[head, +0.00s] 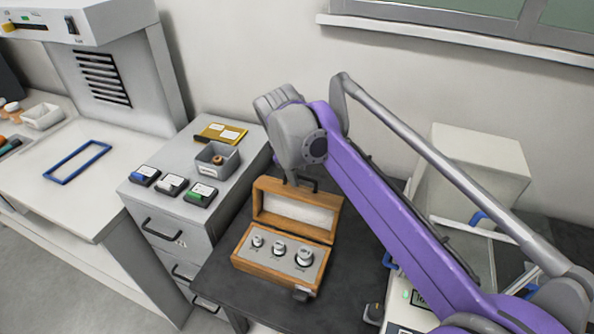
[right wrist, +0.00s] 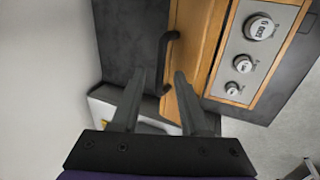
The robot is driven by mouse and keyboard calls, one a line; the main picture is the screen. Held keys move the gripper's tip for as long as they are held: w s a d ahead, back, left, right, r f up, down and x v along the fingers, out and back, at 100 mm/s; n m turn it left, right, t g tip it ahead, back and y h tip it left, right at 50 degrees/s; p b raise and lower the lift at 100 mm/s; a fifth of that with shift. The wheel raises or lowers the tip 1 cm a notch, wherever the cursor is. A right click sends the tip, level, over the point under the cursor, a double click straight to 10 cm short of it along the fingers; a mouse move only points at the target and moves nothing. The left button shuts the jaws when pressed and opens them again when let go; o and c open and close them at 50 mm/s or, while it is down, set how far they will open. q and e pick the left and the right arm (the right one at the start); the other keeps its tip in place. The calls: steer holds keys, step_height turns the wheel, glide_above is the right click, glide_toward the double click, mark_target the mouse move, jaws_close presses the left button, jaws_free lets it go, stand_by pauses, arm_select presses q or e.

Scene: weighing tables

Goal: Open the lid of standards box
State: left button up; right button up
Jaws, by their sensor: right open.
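The wooden standards box (head: 262,273) stands on the dark table. Its lid (head: 298,210) is raised, pale lining facing forward, and several-sided grey foam in the base holds three metal weights (head: 279,249). A black handle (head: 309,184) sits at the lid's upper edge. My right gripper (head: 291,178) is behind the lid near this handle, mostly hidden by my arm. In the right wrist view, my right gripper (right wrist: 158,90) is open and empty, its fingertips just short of the lid (right wrist: 193,45) and the black handle (right wrist: 168,58). My left gripper is out of view.
A balance (head: 405,310) stands right of the box, partly behind my arm. The wall is close behind.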

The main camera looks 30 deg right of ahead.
jaws_close()
stand_by(1.4)
